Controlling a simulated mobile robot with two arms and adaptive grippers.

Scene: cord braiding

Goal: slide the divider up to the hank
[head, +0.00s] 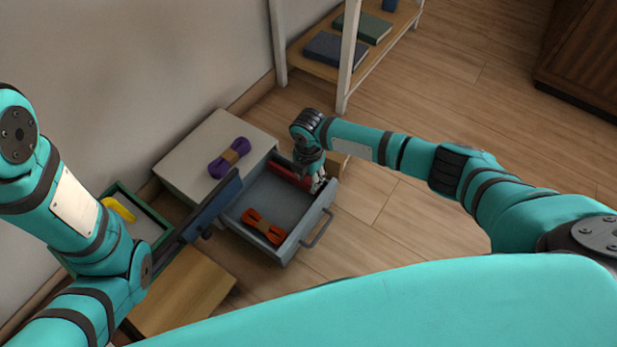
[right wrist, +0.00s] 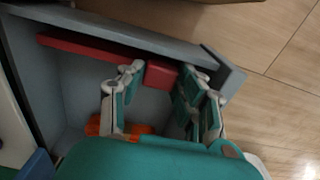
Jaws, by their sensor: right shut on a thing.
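The red divider (head: 286,173) lies along the far right side inside the open grey drawer. In the right wrist view it is a long red bar (right wrist: 90,48) with a red block at one end. The orange hank (head: 263,227), with a brown band, lies on the drawer floor nearer the left side. It is partly hidden behind my gripper in the right wrist view (right wrist: 95,126). A gap of bare floor lies between divider and hank. My right gripper (head: 318,182) reaches down into the drawer and is shut on the divider's end block. My left gripper is not in view.
The grey drawer (head: 287,251) has a bar handle on its front. A purple hank (head: 229,158) lies on the white cabinet top (head: 190,150). A blue panel (head: 214,202) stands left of the drawer. A green-rimmed box (head: 152,224) holds something yellow. A shelf (head: 346,70) stands behind.

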